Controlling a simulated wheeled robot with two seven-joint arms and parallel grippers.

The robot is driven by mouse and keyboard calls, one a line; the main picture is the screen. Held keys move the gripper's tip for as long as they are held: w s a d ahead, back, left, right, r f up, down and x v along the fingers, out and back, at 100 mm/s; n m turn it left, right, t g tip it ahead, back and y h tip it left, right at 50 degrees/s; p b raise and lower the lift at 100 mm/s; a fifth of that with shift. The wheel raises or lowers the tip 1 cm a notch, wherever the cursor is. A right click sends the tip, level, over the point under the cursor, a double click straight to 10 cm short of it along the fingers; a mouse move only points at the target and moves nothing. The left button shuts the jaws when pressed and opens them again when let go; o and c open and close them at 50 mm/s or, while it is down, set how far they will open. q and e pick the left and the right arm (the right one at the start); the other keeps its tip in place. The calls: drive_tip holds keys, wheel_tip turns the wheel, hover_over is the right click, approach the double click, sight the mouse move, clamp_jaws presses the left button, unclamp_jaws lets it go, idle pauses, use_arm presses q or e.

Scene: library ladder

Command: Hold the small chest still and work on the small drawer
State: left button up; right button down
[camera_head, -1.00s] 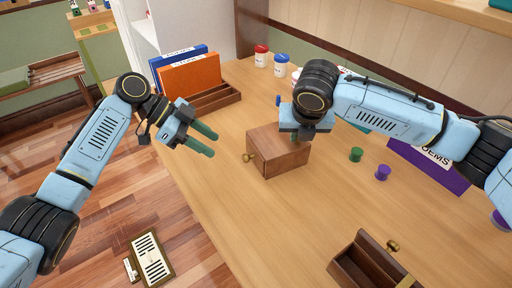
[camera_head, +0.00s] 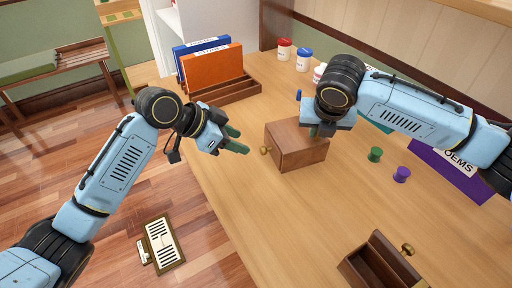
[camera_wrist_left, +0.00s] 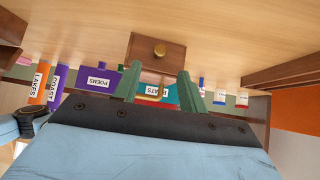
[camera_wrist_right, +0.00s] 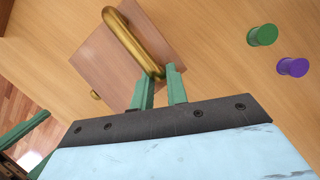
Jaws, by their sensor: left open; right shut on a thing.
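The small wooden chest (camera_head: 298,150) stands on the table, its drawer front with a brass knob (camera_head: 265,150) facing left. The knob also shows in the left wrist view (camera_wrist_left: 160,50). The drawer looks closed. My right gripper (camera_head: 320,130) comes down over the chest top and is shut on its brass handle (camera_wrist_right: 130,38), seen in the right wrist view. My left gripper (camera_head: 240,142) is open and empty, just left of the knob and apart from it, its fingers pointing toward the drawer front. A second small open wooden drawer-like box (camera_head: 356,274) with a brass knob lies at the front right.
Blue and orange binders (camera_head: 212,68) stand in a wooden rack (camera_head: 240,90) behind. Green (camera_head: 375,154) and purple spools (camera_head: 401,174) and a purple binder (camera_head: 440,165) are to the right. Lidded jars (camera_head: 303,60) stand at the back. The table between chest and open box is clear.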

sight(261, 150)
use_arm(q)
drive_tip(key=x, duration=0.7)
drive_tip(key=shift+d+f, duration=0.2)
drive_tip(key=shift+f, duration=0.05)
drive_tip(key=shift+c, duration=0.4)
clamp_jaws()
